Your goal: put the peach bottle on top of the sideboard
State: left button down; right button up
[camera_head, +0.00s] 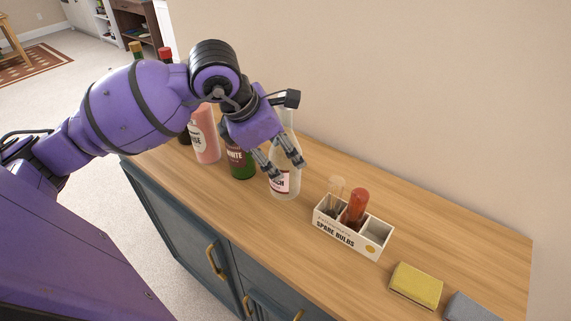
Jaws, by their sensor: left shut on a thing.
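A pale, see-through bottle (287,188) with a white label edged in red stands upright on, or just above, the wooden top of the sideboard (440,231). Its label is partly hidden and seems to end in "CH", so I take it for the peach bottle. My left gripper (278,164) reaches down from the upper left and is shut on this bottle, its fingers around the body. The gripper hides part of the bottle's upper half. I cannot tell whether its base touches the wood. My right gripper is not in view.
Left of the held bottle stand a green bottle (241,165) marked "WHITE" and a pink bottle (207,145). More bottles are partly hidden behind my arm. A "SPARE BULBS" box (349,234) is to the right, then a yellow sponge (416,285) and a grey block (470,308).

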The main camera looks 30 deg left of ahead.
aim_at(285, 164)
pick_arm(q)
jog(key=shift+w+d+f, duration=0.2)
jog(key=shift+w+f, duration=0.2)
jog(key=shift+f, duration=0.05)
jog(key=f, duration=0.3)
jog(key=shift+w+d+f, duration=0.1)
jog(key=shift+w+f, duration=0.1)
jog(key=shift+f, duration=0.1)
jog(key=c, duration=0.7)
grip_release()
jog(key=shift+o, duration=0.2)
jog(key=v, duration=1.2)
jog(key=shift+p, duration=0.3)
jog(key=shift+s, duration=0.15)
